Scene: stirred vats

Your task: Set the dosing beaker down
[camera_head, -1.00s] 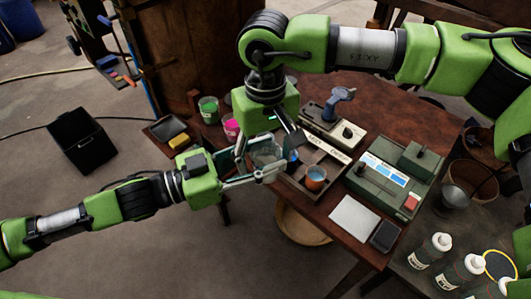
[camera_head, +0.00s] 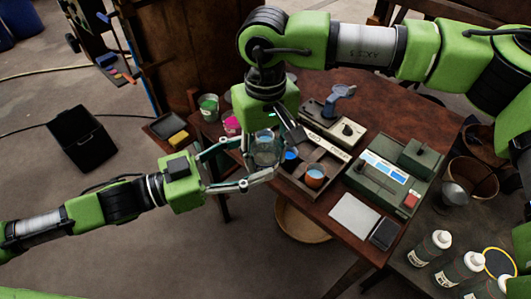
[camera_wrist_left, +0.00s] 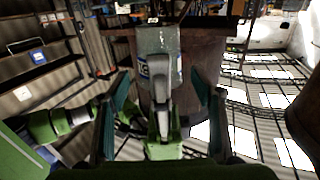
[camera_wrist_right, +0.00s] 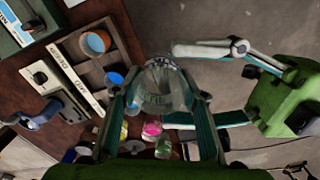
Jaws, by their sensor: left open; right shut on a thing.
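The dosing beaker (camera_head: 265,152) is clear glass and hangs in the air at the near left edge of the brown table. My right gripper (camera_wrist_right: 160,97) comes from above and is shut on it, with a finger on each side. My left gripper (camera_head: 247,163) is open, its fingers spread around the beaker's left side and apart from it. In the left wrist view the beaker (camera_wrist_left: 158,42) shows upright between the open fingers, partly hidden by a grey finger.
Green (camera_head: 209,106) and pink (camera_head: 231,122) cups stand behind. A green device (camera_head: 385,178) and white pad (camera_head: 355,217) are to the right.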

